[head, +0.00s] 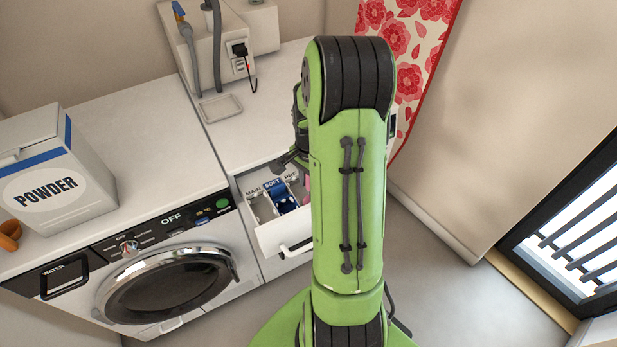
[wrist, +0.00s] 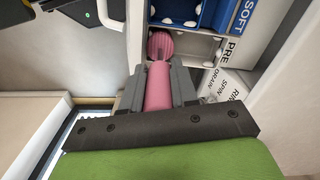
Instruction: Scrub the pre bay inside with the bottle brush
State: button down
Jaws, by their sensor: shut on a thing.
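The pink bottle brush (wrist: 158,88) is in my gripper (wrist: 158,78), whose two dark fingers are shut on its handle in the wrist view. Its round ridged head (wrist: 160,45) points away from my gripper, toward the open drawer. The pre bay (wrist: 198,46) is the light compartment beside the PRE label. The brush head overlaps one end of this bay in the picture; I cannot tell how deep it sits. In the head view the open drawer (head: 268,238) shows MAIN, SOFT and PRE labels. My arm hides most of the pre bay and my gripper there.
The blue soft bay (wrist: 210,14) adjoins the pre bay. A washing machine (head: 165,280) and a powder box (head: 55,175) are at the left. A small tray (head: 220,108) and hoses lie behind on the worktop. A flowered cloth (head: 410,50) hangs at the back.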

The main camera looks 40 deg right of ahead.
jog(key=shift+w+d+p, duration=1.2)
jog(key=shift+w+p, duration=0.2)
jog(key=shift+w, duration=2.7)
jog(key=shift+s+a+b, duration=0.4)
jog(key=shift+s+b, duration=0.05)
jog(key=shift+s, duration=0.95)
jog(key=shift+s+a+b, duration=0.4)
jog(key=shift+s, duration=0.95)
jog(key=shift+s+a+b, duration=0.4)
jog(key=shift+s+b, duration=0.05)
jog(key=shift+s, duration=0.95)
jog(key=shift+w+d+p, duration=1.2)
jog(key=shift+w+p, duration=0.2)
jog(key=shift+w, duration=2.75)
jog(key=shift+s+a+b, duration=0.4)
jog(key=shift+s+b, duration=0.05)
jog(key=shift+s, duration=0.9)
jog(key=shift+s+a+b, duration=0.4)
jog(key=shift+s, duration=1)
jog(key=shift+s+a+b, duration=0.4)
jog(key=shift+s+b, duration=0.05)
jog(key=shift+s, duration=0.9)
jog(key=w, duration=0.2)
jog(key=w+d+p, duration=0.1)
jog(key=w, duration=0.1)
jog(key=shift+d, duration=0.1)
jog(key=shift+r, duration=0.1)
